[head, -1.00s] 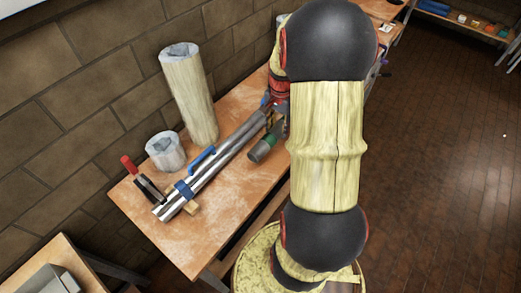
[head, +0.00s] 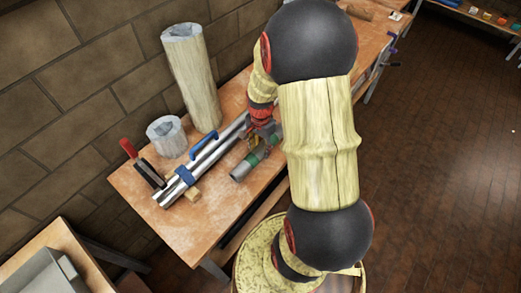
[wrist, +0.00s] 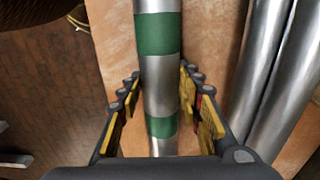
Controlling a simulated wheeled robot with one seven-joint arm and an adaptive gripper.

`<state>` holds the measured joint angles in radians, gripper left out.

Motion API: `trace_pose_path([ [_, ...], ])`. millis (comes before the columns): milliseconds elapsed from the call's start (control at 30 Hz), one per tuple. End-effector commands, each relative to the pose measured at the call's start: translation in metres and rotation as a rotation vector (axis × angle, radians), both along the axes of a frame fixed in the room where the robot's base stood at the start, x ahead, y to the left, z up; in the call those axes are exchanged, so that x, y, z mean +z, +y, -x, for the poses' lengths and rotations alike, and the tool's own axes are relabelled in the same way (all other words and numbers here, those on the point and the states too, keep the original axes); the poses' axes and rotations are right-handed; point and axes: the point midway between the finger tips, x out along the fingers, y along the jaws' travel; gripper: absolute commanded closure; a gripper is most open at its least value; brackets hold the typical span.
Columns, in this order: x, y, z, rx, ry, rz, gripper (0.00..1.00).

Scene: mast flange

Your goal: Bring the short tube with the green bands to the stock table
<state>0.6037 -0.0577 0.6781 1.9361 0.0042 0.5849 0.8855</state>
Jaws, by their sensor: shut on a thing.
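The short tube (head: 240,172) is grey metal with green bands. In the head view it is at the workbench's near side, beside the longer steel pipes. My gripper (head: 264,138) is shut on it, partly hidden by my arm. In the wrist view the tube (wrist: 160,85) runs lengthwise between the two fingers (wrist: 160,75), with two green bands showing. The tube's far end is out of the wrist view. I cannot tell how far it is above the bench. Which table is the stock table is not marked.
Long steel pipes (head: 207,163) lie clamped on the workbench (head: 209,226). A tall pale column (head: 191,80) and a short hollow cylinder (head: 167,137) stand behind them. Another table (head: 35,243) with a grey tray is at lower left. A shelf is at upper right. The brick floor right is clear.

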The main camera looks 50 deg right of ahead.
Motion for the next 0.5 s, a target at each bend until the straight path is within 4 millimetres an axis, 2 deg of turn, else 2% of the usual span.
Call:
trace_pose_path([
  [33, -0.0048, -0.0005, -0.0004, 0.000, -0.001, 0.001, 1.00],
  [400, -0.0071, -0.0006, -0.0008, 0.000, -0.002, 0.001, 1.00],
  [433, -0.0076, -0.0005, -0.0006, 0.000, -0.001, 0.001, 0.64],
  [500, -0.0069, -0.0005, -0.0006, 0.001, -0.001, 0.001, 0.60],
])
